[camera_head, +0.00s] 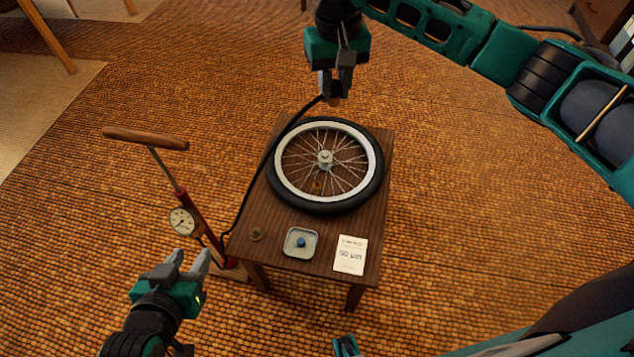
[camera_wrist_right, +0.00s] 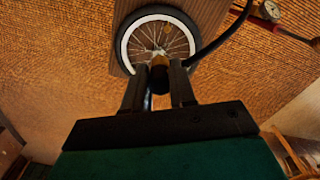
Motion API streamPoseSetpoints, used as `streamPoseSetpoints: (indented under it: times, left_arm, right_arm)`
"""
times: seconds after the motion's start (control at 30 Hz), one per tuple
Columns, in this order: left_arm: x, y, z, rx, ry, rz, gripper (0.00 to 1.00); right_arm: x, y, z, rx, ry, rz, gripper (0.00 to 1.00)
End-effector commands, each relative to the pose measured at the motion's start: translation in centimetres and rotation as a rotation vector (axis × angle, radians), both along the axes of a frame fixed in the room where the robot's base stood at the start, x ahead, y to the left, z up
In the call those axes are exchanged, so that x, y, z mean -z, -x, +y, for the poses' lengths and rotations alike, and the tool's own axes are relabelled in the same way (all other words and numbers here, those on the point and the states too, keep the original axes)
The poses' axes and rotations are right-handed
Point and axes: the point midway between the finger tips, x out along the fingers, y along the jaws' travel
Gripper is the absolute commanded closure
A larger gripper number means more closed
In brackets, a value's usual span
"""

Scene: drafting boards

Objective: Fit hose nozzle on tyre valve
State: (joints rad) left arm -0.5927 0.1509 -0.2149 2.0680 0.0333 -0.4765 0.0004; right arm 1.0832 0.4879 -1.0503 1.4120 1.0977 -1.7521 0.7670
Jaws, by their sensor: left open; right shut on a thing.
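The wheel (camera_head: 375,187) with black tyre and white rim lies flat on a small wooden table; it also shows in the right wrist view (camera_wrist_right: 126,37). A small orange-brown piece (camera_head: 316,186) shows among the spokes near the front rim, perhaps the tyre valve; I cannot be sure. My right gripper (camera_head: 336,88) is beyond the wheel's far edge, shut on the brass-coloured hose nozzle (camera_wrist_right: 160,61), apart from the wheel. The black hose (camera_head: 262,163) runs from it to the pump. My left gripper (camera_head: 190,264) is open and empty at the front left, beside the table.
A red floor pump (camera_head: 184,204) with wooden handle (camera_head: 146,138) and dial gauge (camera_head: 183,221) stands left of the table.

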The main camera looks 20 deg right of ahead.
Motion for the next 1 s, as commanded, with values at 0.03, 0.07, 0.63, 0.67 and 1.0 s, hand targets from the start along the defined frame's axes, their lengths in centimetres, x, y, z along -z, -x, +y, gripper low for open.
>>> streamPoseSetpoints:
  times: [0.03, 0.07, 0.63, 0.67, 1.0]
  left_arm:
    - [-0.3, 0.0, 0.0, 0.000, 0.000, 0.000, 0.57]
    - [-0.3, 0.0, 0.0, 0.000, 0.000, 0.000, 0.57]
    - [-0.3, 0.0, 0.0, 0.000, 0.000, 0.000, 0.57]
    - [-0.3, 0.0, 0.0, 0.000, 0.000, 0.000, 0.57]
    - [-0.2, 0.0, 0.0, 0.000, 0.000, 0.000, 0.57]
  right_arm:
    - [-0.2, -0.4, 0.2, 0.000, -0.001, 0.000, 1.00]
    - [-0.2, -0.6, 0.3, 0.001, -0.001, 0.000, 1.00]
    - [0.0, -4.9, 1.6, 0.001, -0.001, 0.000, 1.00]
    - [0.0, -5.1, 1.6, 0.000, -0.001, 0.000, 1.00]
    - [0.0, -5.4, 1.7, -0.001, 0.000, 0.000, 1.00]
